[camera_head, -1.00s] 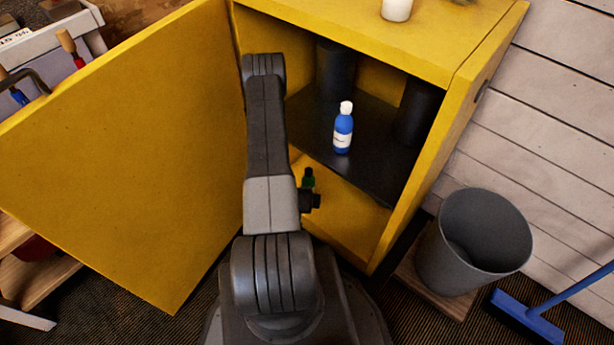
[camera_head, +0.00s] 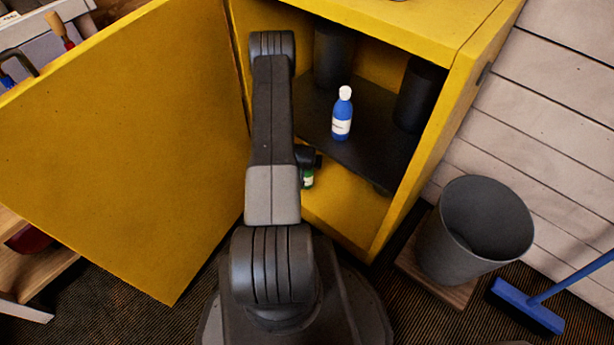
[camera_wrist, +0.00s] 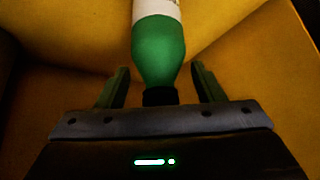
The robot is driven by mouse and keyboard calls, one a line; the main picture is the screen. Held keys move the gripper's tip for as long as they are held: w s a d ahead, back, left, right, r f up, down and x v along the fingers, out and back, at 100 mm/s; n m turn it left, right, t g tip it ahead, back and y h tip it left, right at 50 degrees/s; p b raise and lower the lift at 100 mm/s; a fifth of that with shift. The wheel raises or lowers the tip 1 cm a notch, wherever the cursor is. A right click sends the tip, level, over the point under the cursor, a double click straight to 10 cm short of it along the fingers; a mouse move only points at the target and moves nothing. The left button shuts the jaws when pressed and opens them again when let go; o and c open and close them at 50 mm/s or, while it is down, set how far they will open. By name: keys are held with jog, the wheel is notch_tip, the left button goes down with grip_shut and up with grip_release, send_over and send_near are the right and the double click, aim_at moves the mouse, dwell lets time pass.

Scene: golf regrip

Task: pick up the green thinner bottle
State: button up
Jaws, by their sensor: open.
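The green thinner bottle (camera_wrist: 158,50) fills the top middle of the wrist view, with a white label and a dark cap. In the head view only a sliver of the green bottle (camera_head: 308,180) shows on the cabinet's lower floor, mostly hidden by my arm. My gripper (camera_wrist: 160,82) is open in the wrist view. One finger is on each side of the bottle's neck and cap, with a gap visible on both sides. The gripper's fingers are hidden in the head view.
The yellow cabinet (camera_head: 450,130) stands open, its door (camera_head: 120,140) swung left. A blue bottle (camera_head: 342,115) stands on the dark shelf (camera_head: 370,160) above, near dark canisters (camera_head: 418,95). A grey bin (camera_head: 475,225) and a blue broom (camera_head: 530,305) are at right.

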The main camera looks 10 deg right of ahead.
grip_shut()
dwell(0.3)
